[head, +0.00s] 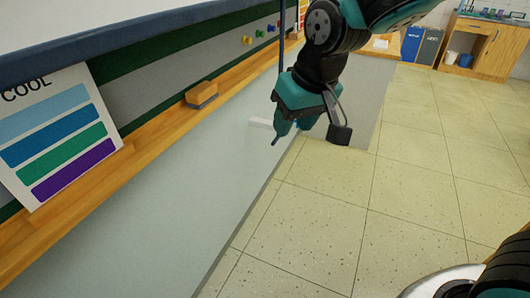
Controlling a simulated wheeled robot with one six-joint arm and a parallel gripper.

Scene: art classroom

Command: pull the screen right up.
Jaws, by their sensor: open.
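The screen (90,20) is a white sheet at the upper left, hanging in front of the wall board. A thick dark blue bar (110,52) runs along its bottom edge. A thin dark blue rod or cord (282,40) hangs down behind my gripper; its upper end is out of view. My gripper (284,128) is open and points down, right of the screen bar and beside the low wall panel. A small blue tip shows at its fingers; I cannot tell whether it belongs to the cord. Whether the fingers touch the cord is unclear.
A wooden ledge (150,135) under the board holds an eraser (202,94) and a colour chart (62,138). Coloured magnets (260,34) sit on the board. A wooden cabinet (490,48) and blue and grey bins (420,45) stand at the back. The tiled floor (400,190) is clear.

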